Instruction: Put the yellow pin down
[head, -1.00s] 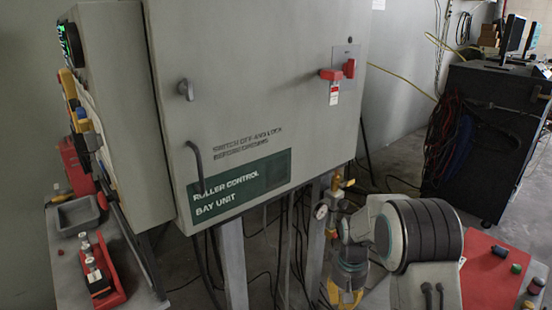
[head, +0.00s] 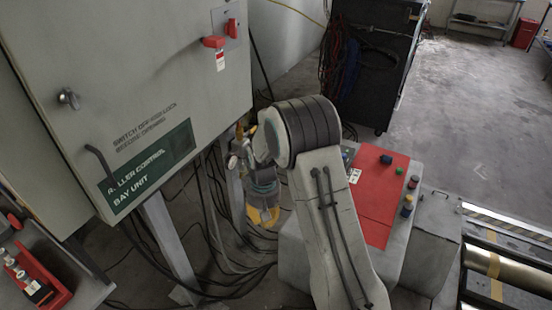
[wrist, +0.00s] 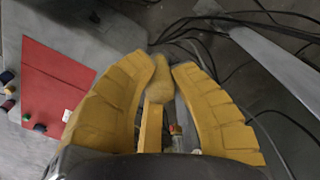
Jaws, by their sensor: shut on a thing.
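The yellow pin (wrist: 158,92) shows in the wrist view between the two yellow fingers of my gripper (wrist: 160,66), its rounded, dull yellow body near their tips. My gripper is shut on it. In the head view my gripper (head: 263,216) hangs low, pointing down, beside the grey legs of the roller control cabinet and left of the red panel. The pin cannot be made out there.
A red mat or panel (head: 382,207) lies on a grey unit (head: 300,255), with several small coloured pieces on it. The control cabinet (head: 130,80) stands at left. Cables (head: 225,250) trail over the floor. A red tray (head: 45,285) sits at lower left. Rollers (head: 490,275) lie at right.

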